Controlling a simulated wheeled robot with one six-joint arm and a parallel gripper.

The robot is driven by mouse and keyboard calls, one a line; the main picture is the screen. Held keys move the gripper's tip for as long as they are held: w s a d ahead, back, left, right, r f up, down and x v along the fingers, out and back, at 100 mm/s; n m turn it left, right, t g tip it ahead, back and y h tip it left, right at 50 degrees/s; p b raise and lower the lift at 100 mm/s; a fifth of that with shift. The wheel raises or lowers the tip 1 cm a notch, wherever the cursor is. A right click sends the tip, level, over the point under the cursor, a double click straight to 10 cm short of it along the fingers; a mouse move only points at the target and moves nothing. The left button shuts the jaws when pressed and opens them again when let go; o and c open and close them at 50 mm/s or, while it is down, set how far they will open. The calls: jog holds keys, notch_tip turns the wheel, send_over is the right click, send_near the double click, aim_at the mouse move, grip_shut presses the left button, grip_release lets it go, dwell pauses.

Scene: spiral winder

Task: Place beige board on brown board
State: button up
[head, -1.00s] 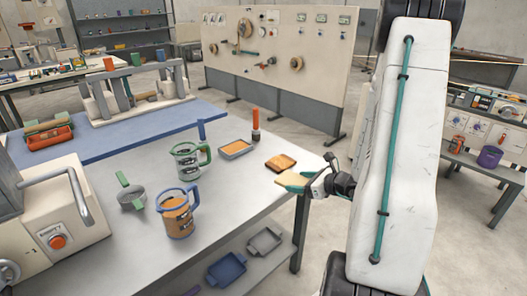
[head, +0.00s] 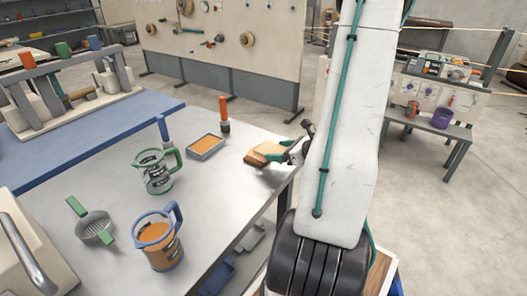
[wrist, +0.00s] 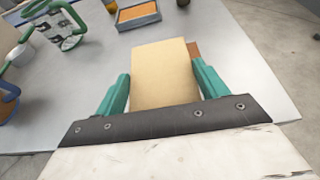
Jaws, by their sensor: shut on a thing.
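The beige board (wrist: 163,70) is between the two teal fingers of my gripper (wrist: 162,86), which is shut on its sides. In the head view the beige board (head: 270,147) is at the table's right edge, in front of my gripper (head: 285,150). The brown board (head: 254,159) lies on the table under it, its near-left part showing. In the wrist view a strip of the brown board (wrist: 195,50) shows along the right side of the beige board, which hides the rest. I cannot tell whether the two boards touch.
An orange-filled tray (head: 206,145) and an upright orange-handled tool (head: 224,115) stand behind the boards. A green-handled jug (head: 157,170), a blue-handled jug (head: 158,240) and a grey strainer (head: 94,227) are further left. The grey tabletop (head: 215,195) between is clear.

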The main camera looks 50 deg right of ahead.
aim_at(265, 143)
jog(key=w, duration=0.4)
jog(key=w+d, duration=0.1)
jog(key=w, duration=0.2)
jog(key=shift+f, duration=0.4)
jog(key=shift+d+f, duration=0.1)
jog(key=shift+f, duration=1.6)
jog(key=shift+s+f, duration=0.1)
jog(key=shift+f, duration=0.05)
jog(key=o, duration=1)
jog(key=shift+c, duration=0.2)
